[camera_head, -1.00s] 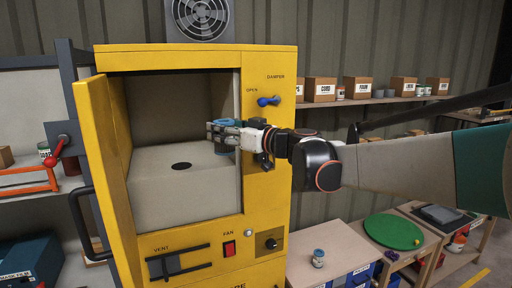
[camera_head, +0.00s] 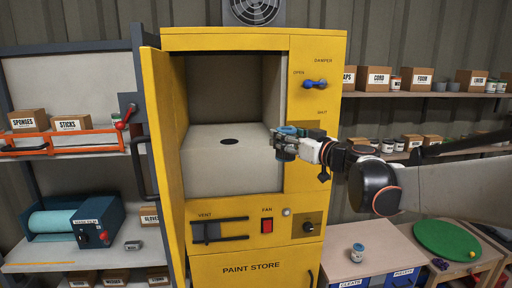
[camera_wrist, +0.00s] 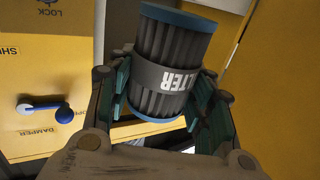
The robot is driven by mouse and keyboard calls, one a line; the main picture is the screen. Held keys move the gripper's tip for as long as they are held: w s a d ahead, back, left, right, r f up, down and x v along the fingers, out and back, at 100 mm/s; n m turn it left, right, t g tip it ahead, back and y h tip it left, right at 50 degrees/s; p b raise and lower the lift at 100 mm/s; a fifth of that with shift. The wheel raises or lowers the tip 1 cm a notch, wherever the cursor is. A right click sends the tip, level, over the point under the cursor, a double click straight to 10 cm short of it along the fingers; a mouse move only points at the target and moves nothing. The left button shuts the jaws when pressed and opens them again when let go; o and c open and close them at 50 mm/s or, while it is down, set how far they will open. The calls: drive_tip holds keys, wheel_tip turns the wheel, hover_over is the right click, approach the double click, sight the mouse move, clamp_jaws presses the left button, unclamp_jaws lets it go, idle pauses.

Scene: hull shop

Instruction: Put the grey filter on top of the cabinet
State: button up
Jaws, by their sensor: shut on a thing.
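The grey filter (camera_wrist: 172,62) is a pleated cylinder with blue end caps and a label band reading "FILTER". My gripper (camera_head: 283,145) is shut on it; in the wrist view the fingers sit on both sides of its middle. In the head view the filter (camera_head: 289,130) shows small, at the right edge of the cabinet's open compartment. The cabinet (camera_head: 234,267) is yellow and labelled "PAINT STORE", with its door (camera_head: 168,150) swung open to the left. The cabinet's top (camera_head: 250,31) shows only as a thin edge, above the gripper's height.
A blue damper handle (camera_head: 316,84) is on the cabinet's front right. A wall fan (camera_head: 254,10) is behind the top. Shelves with boxes (camera_head: 379,78) stand right, and a bench with a green disc (camera_head: 445,240) below. An orange rack (camera_head: 60,143) is left.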

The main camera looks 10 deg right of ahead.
wheel_tip(320, 180, down, 46)
drive_tip(key=w+m+t+h+b, duration=0.1)
drive_tip(key=m+h+b, duration=0.4)
drive_tip(key=b, duration=1.7)
drive_tip(key=t+h, duration=0.1)
drive_tip(key=h, duration=0.1)
drive_tip(key=shift+w+a+h, duration=0.15)
drive_tip(key=shift+w+h, duration=0.1)
drive_tip(key=shift+h, duration=0.15)
